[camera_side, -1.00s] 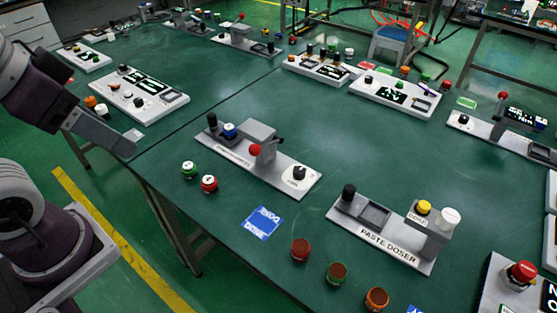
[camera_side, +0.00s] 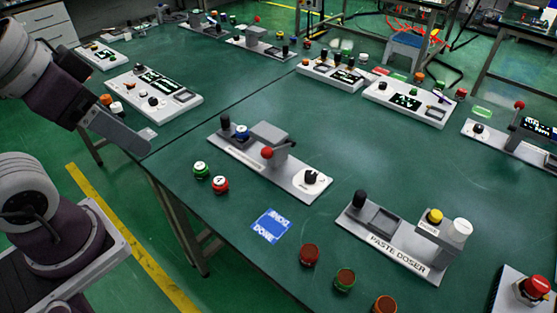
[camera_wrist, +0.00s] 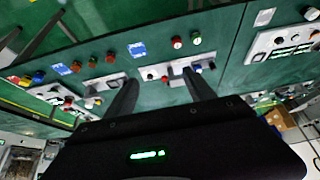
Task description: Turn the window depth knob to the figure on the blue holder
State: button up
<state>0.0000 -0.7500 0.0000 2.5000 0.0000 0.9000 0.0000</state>
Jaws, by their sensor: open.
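My gripper (camera_wrist: 159,76) shows in the wrist view with two dark fingers apart and nothing between them. It is above the table, apart from the panels beyond it. I cannot tell which knob is the window depth knob, as the labels are too small to read. A dark knob on a white dial (camera_side: 312,178) sits at the right end of the middle panel (camera_side: 285,183) in the side view. A panel with a dark display and knobs (camera_side: 153,100) stands at the left. I cannot make out a blue holder with a figure; a blue card with white lettering (camera_side: 270,226) lies flat on the table.
The paste doser (camera_side: 399,262) stands right of the middle panel. Green (camera_side: 201,169) and red (camera_side: 220,184) buttons stand near the front edge, with several jars (camera_side: 310,254) right of the card. More panels (camera_side: 409,103) stand behind. Green tabletop between them is clear.

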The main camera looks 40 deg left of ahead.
jog(key=shift+c, duration=0.2)
dwell(0.6)
jog(key=shift+w+r, duration=0.15)
jog(key=shift+w, duration=0.05)
jog(key=shift+c, duration=1)
jog(key=m+g, duration=0.6)
jog(key=m, duration=0.1)
send_over(311, 174)
notch_tip(311, 174, down, 25)
jog(key=shift+d+f, duration=0.1)
notch_tip(311, 174, down, 6)
jog(key=shift+f, duration=0.2)
